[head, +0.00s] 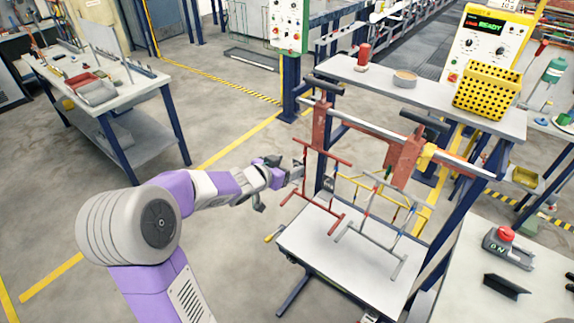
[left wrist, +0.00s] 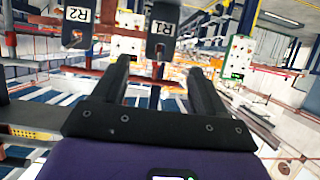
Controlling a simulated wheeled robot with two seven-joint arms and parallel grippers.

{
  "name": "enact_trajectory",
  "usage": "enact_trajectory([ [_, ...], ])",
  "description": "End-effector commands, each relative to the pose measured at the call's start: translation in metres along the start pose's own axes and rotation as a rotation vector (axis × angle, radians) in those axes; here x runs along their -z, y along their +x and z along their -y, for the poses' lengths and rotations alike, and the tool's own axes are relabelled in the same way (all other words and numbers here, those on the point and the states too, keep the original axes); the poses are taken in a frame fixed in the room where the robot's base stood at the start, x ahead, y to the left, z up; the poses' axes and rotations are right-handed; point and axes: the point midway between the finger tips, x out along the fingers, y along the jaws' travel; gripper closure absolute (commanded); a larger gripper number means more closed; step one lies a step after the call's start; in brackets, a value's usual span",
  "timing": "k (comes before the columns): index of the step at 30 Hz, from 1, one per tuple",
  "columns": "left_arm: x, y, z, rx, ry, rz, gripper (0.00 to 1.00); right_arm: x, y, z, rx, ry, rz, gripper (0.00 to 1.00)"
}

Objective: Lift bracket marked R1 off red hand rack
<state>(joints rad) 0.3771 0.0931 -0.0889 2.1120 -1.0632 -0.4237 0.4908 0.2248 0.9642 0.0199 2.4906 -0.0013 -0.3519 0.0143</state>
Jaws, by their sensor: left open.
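The bracket marked R1 (left wrist: 162,42) is a dark block with a white label. It shows in the left wrist view just beyond and between my fingertips. A similar bracket marked R2 (left wrist: 77,30) is to its left. The red hand rack (head: 322,148) hangs below the rail in the head view. My left gripper (head: 293,176) is at the rack's left side; its two dark fingers (left wrist: 162,70) are apart with nothing between them. I cannot tell whether they touch R1. In the head view the brackets are small and partly hidden by the gripper. My right gripper is not in view.
A grey rack (head: 372,240) with hooks stands right of the red one, above a white table (head: 290,240). Above are a metal rail (head: 385,135) and a shelf (head: 430,95) with a yellow basket (head: 487,90). The floor left of my arm is open.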

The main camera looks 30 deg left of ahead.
Motion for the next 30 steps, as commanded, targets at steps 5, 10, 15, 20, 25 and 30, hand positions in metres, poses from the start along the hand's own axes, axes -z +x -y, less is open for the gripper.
enact_trajectory([
  [5, -0.003, 0.030, -0.001, -0.003, -0.001, 0.002, 0.28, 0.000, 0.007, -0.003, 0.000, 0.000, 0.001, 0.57],
  [10, -0.002, 0.052, -0.002, -0.003, -0.002, 0.002, 0.28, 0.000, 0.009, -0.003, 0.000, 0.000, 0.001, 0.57],
  [15, -0.002, 0.062, -0.001, -0.002, -0.001, 0.002, 0.28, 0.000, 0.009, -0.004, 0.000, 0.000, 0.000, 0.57],
  [20, -0.002, 0.064, -0.001, -0.001, -0.002, 0.002, 0.28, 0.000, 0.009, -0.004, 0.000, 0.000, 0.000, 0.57],
  [25, -0.002, 0.063, -0.001, -0.001, -0.002, 0.002, 0.37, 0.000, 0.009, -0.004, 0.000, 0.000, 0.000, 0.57],
  [30, -0.002, 0.063, -0.001, -0.001, -0.002, 0.002, 0.63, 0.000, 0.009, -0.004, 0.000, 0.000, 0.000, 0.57],
])
